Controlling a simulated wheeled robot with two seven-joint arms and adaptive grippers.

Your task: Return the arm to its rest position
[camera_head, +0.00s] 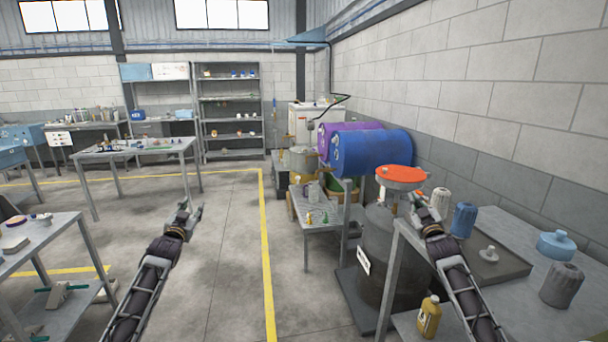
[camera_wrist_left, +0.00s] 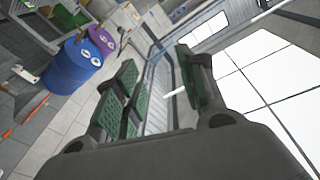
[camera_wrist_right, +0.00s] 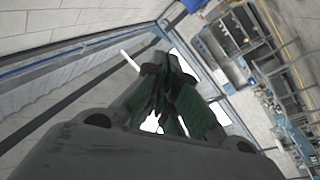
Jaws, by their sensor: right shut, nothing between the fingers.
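My left gripper (camera_head: 190,212) is raised over the open floor, left of the yellow line. In the left wrist view its green-padded fingers (camera_wrist_left: 160,90) stand apart with nothing between them. My right gripper (camera_head: 424,208) is raised at the left edge of the right-hand table, in front of a black drum (camera_head: 385,262). In the right wrist view its fingers (camera_wrist_right: 167,90) are together and hold nothing. Both forearms point forward and up, clear of each other.
An orange-topped funnel (camera_head: 400,175) is just behind my right gripper. Blue drum (camera_head: 375,153) and purple drum (camera_head: 338,142) lie behind. A shelf table (camera_head: 40,250) stands left; the middle floor is clear.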

